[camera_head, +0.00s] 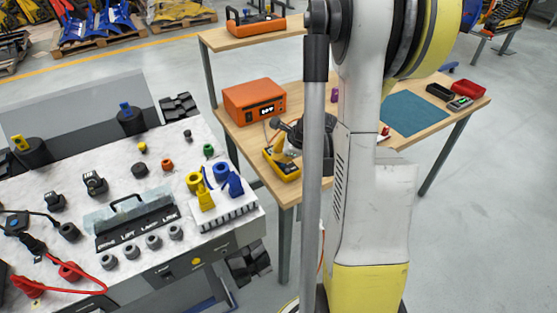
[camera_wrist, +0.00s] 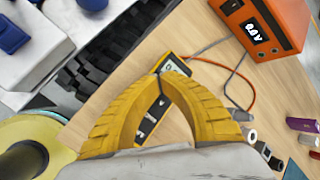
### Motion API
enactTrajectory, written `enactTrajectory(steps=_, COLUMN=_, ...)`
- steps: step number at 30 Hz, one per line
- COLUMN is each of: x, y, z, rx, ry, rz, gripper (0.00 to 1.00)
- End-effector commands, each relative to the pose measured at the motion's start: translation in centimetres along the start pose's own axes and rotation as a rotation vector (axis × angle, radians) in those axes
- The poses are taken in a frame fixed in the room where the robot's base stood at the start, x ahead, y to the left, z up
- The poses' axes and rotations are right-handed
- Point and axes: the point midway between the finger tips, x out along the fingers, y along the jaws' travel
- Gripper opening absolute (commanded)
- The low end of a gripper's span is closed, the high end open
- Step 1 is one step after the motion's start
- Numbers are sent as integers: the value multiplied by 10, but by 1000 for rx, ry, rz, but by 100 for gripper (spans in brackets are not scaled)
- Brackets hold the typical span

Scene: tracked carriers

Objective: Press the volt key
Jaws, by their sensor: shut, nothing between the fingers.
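A yellow hand-held meter (camera_head: 287,173) with a dark face lies on the wooden table, just in front of the orange box. In the wrist view its dark face (camera_wrist: 152,121) shows between my fingers, with small light marks that I cannot read. I cannot tell which key is the volt key. My gripper (camera_wrist: 163,66) has yellow ribbed fingers whose tips meet over the meter. It is shut and empty. The fingers hide part of the meter, and I cannot tell whether the tips touch it.
The orange box (camera_wrist: 262,28) with a lit display stands behind the meter. Grey and orange leads (camera_wrist: 238,70) run beside the meter. A purple item (camera_wrist: 303,125) lies at the right. A workbench (camera_head: 143,185) with several knobs and plugs stands left. A teal mat (camera_head: 414,113) lies right.

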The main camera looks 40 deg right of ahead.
Motion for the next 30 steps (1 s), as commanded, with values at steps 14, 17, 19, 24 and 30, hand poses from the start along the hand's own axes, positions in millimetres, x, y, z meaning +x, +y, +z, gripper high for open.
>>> enactTrajectory(steps=14, x=-9, y=-5, z=5, rx=0, ry=0, rz=0, gripper=0)
enactTrajectory(steps=17, x=-13, y=-7, z=7, rx=0, ry=0, rz=0, gripper=0)
enactTrajectory(steps=19, x=-14, y=-7, z=7, rx=0, ry=0, rz=0, gripper=0)
enactTrajectory(steps=24, x=-13, y=-7, z=7, rx=0, ry=0, rz=0, gripper=0)
enactTrajectory(steps=30, x=-16, y=-9, z=9, rx=0, ry=0, rz=0, gripper=0)
